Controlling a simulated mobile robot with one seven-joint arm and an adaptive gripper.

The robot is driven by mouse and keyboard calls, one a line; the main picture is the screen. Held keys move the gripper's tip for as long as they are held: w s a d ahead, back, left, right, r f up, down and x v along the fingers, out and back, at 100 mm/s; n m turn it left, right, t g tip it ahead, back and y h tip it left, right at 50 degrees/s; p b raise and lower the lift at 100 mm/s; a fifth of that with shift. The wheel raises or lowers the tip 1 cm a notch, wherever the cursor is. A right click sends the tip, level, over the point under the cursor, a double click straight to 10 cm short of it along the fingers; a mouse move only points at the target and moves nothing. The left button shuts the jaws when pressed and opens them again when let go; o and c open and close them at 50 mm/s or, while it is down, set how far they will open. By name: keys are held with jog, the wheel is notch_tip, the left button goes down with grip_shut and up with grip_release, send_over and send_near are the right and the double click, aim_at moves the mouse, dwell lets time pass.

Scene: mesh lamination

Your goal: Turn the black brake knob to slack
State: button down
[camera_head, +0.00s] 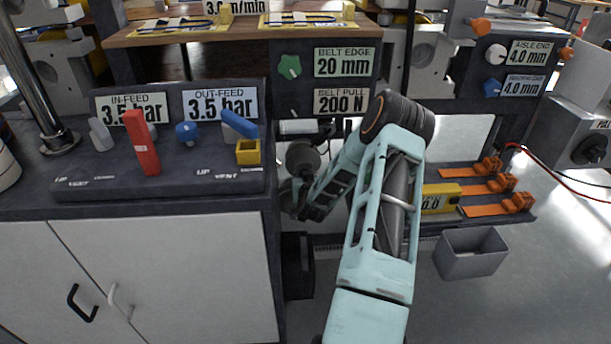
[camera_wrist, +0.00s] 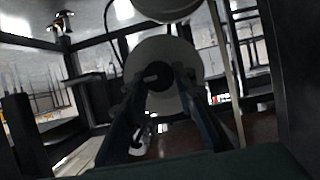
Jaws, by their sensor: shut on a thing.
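The black brake knob (camera_wrist: 157,74) shows in the wrist view at the middle of a pale grey disc (camera_wrist: 178,53). The fingers of my gripper (camera_wrist: 158,85) reach forward on either side of the knob, and the gripper is shut on it. The knob's pointer and any slack marking cannot be made out in the dark picture. In the head view my gripper (camera_head: 303,203) is under the bench top, beside a dark round part (camera_head: 290,196). The knob itself is hidden there.
A dark grey roll end (camera_head: 303,156) sits just above my gripper. The white cabinet (camera_head: 140,280) is at left, and a grey bin (camera_head: 470,253) stands on the floor at right. Dark frame posts (camera_wrist: 292,80) flank the wrist view closely.

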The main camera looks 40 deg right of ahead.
jog(key=shift+w+a+n+g+h+b, duration=0.1)
jog(key=shift+n+g+h+b, duration=0.4)
jog(key=shift+n, duration=0.6)
jog(key=c, duration=1.6)
grip_release()
jog(key=v, duration=0.7)
jog(key=shift+s+a, duration=0.2)
jog(key=shift+a, duration=0.05)
